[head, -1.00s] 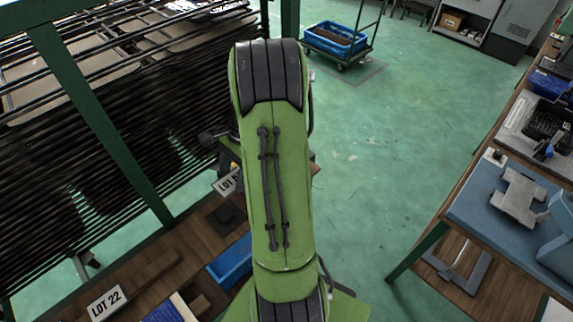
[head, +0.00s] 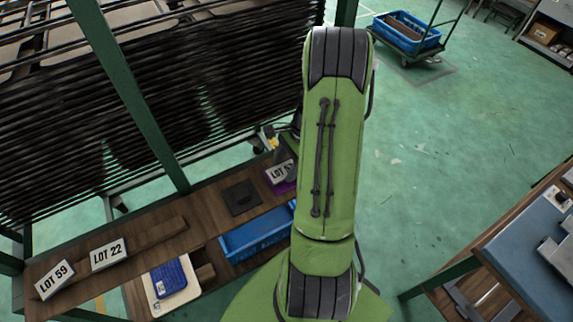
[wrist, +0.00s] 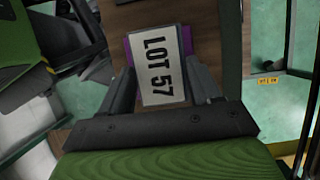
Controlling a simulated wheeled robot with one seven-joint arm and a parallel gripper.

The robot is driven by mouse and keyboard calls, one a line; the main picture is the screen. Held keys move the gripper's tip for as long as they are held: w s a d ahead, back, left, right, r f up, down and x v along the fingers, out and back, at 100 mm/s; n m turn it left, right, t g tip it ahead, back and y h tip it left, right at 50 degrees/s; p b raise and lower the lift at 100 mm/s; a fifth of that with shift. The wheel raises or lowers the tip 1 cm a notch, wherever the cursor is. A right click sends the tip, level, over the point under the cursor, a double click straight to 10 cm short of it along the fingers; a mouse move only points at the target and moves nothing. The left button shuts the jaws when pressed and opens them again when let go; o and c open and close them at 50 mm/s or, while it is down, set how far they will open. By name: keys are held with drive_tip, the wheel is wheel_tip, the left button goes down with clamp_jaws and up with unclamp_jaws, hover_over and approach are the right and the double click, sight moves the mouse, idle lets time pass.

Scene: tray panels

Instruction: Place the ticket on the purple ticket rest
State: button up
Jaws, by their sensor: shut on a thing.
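The ticket is a white card marked LOT 57 (wrist: 158,65). My gripper (wrist: 163,82) is shut on it, with a dark finger at each side in the wrist view. The purple ticket rest (wrist: 187,42) shows behind the ticket, along its edges. In the head view the ticket (head: 277,172) is partly hidden by my green arm, and a strip of the purple rest (head: 284,188) shows just below it. I cannot tell whether the ticket touches the rest. My gripper is hidden or unclear in the head view.
On the wooden shelf are a dark square plate (head: 241,197), a blue bin (head: 254,236), a blue-and-white tray (head: 171,281), and tickets LOT 22 (head: 109,254) and LOT 59 (head: 54,280). A green rack post (head: 130,95) stands behind. A blue-topped bench (head: 535,255) is at right.

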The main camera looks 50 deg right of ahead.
drive_tip(key=o, duration=1)
